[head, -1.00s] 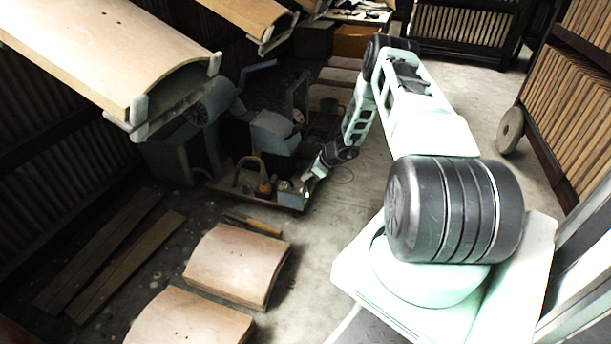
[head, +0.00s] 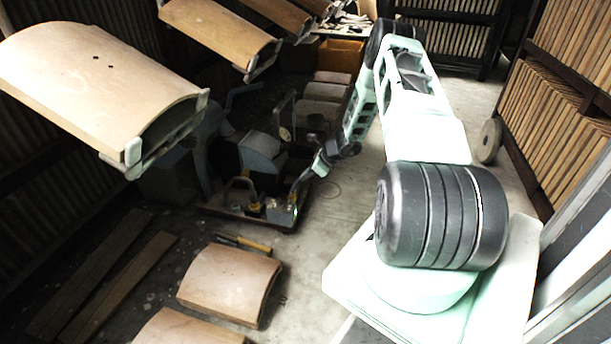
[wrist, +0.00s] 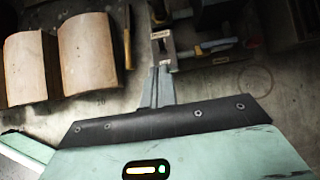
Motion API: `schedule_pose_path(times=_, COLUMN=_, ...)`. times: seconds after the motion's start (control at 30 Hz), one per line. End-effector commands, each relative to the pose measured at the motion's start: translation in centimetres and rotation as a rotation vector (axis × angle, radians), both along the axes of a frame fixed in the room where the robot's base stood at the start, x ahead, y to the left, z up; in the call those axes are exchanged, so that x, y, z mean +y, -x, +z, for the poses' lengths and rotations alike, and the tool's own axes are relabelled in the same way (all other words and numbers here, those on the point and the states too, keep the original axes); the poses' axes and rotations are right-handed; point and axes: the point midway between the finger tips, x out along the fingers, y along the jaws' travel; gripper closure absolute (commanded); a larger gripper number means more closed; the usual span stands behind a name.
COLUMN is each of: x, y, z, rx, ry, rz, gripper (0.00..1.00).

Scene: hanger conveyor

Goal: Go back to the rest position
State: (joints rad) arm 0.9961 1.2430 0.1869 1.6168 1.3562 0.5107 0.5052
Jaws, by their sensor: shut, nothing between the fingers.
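My gripper (wrist: 159,88) shows in the wrist view with its two grey fingers together and nothing between them. It points down over the concrete floor, near the edge of a low tool board. In the head view my arm reaches up and away from the lower right, then bends down; the gripper end (head: 302,182) is small and dark there, beside the tool board, so its fingers are hard to make out.
Curved tan panels hang from the conveyor (head: 100,80) at upper left. More curved panels (head: 230,282) lie on the floor. The tool board (head: 245,214) holds several tools and grey machines. Slatted racks (head: 570,110) stand at right. Bare floor (head: 335,215) lies between board and base.

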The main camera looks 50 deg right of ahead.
Motion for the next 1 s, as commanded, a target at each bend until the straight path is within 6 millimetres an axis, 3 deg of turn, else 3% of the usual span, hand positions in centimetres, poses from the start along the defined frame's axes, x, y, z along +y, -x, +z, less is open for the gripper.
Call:
schedule_pose_path(times=0.33, x=0.1, y=0.0, z=0.1, rx=0.000, ry=0.001, rz=0.003, gripper=1.00)
schedule_pose_path(times=0.47, x=1.7, y=-0.7, z=1.8, rx=0.003, ry=0.047, rz=0.103, gripper=1.00)
schedule_pose_path(times=0.57, x=5.1, y=-1.5, z=4.8, rx=0.010, ry=0.136, rz=0.297, gripper=1.00)
schedule_pose_path(times=0.73, x=12.9, y=-1.3, z=11.5, rx=0.011, ry=0.353, rz=0.765, gripper=1.00)
schedule_pose_path(times=1.0, x=23.6, y=3.3, z=20.9, rx=-0.043, ry=0.702, rz=1.492, gripper=1.00)
